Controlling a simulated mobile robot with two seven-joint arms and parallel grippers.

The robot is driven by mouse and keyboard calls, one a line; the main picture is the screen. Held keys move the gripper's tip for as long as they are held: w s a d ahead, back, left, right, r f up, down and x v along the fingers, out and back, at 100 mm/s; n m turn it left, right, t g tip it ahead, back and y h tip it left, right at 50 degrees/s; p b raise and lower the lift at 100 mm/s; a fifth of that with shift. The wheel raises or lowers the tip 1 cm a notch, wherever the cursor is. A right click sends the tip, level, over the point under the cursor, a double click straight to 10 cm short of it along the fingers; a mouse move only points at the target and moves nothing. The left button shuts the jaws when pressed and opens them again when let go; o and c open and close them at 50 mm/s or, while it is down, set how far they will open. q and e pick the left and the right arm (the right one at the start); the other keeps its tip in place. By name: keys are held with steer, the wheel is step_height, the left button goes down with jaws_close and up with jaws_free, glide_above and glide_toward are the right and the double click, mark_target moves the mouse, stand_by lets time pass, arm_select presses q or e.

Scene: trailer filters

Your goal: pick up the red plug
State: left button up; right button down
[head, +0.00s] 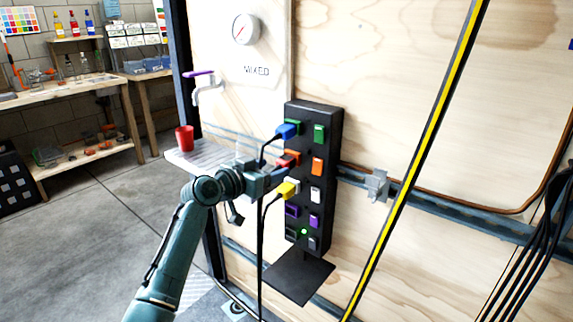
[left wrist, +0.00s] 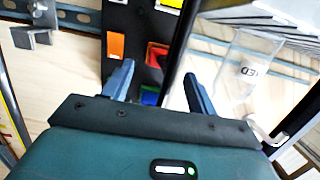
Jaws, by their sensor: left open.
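The red plug (head: 285,161) sits at the orange socket (head: 293,154) in the left column of a black socket panel (head: 323,112). My left gripper (head: 279,172) is right in front of it and partly hides it. In the left wrist view, the red piece (left wrist: 157,55) shows between and just beyond the two fingertips (left wrist: 159,72). The jaws are apart with nothing gripped. A thick black cable or bar runs between the fingers, beside the red piece. Whether a finger touches the plug I cannot tell. My right gripper is in neither view.
A blue plug (head: 286,131) sits above and a yellow plug (head: 287,189) below, with black cables hanging close by. Coloured switches line the panel's right column. A shelf with a red cup (head: 184,138) is at left. A yellow-black strip (head: 412,165) crosses the wall at right.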

mark_target(280, 166)
arm_select(q)
steer(key=shift+b+x, duration=0.65)
steer(key=shift+x, duration=1.95)
steer(key=shift+a+f, duration=0.1)
steer(key=shift+f, duration=0.05)
steer(key=shift+c, duration=0.5)
steer(key=c, duration=1.1)
